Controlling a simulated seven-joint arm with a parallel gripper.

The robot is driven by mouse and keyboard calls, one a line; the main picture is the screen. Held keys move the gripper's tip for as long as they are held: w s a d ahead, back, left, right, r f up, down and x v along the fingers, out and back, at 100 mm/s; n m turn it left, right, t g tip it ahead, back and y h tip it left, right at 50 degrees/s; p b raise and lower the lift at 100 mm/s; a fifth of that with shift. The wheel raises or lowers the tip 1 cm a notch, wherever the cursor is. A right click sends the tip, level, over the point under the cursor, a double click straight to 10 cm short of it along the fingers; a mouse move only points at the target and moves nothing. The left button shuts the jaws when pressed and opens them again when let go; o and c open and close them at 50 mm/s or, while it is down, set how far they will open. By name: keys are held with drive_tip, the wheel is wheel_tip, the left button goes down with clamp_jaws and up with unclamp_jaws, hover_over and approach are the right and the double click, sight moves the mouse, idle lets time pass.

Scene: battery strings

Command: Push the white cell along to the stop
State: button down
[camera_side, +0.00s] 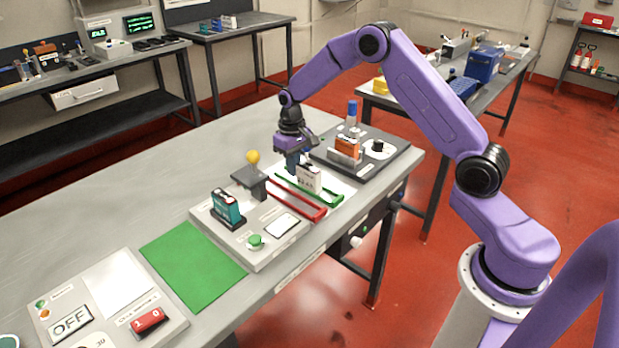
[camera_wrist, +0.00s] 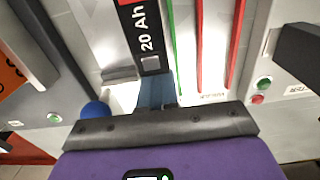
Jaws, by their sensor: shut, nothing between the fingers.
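In the wrist view the cell (camera_wrist: 122,30) shows a black band marked "20 Ah". My gripper (camera_side: 292,165) is shut and empty, pointing down just behind and left of the cell in the side view. In the wrist view its blue fingertips (camera_wrist: 157,90) are right at the cell's near end; I cannot tell whether they touch it. I cannot make out the stop clearly.
A red-edged track (camera_side: 297,204) runs beside the green one.

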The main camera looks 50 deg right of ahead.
sight(310, 177)
drive_tip(key=shift+f, duration=0.6)
drive_tip(key=shift+s, duration=3.15)
drive_tip(key=shift+w, duration=0.15)
drive_tip(key=shift+w+r, duration=0.1)
drive_tip(key=shift+w, duration=0.3)
drive_tip(key=shift+r, duration=3.4)
drive_tip(key=shift+s+a, duration=0.1)
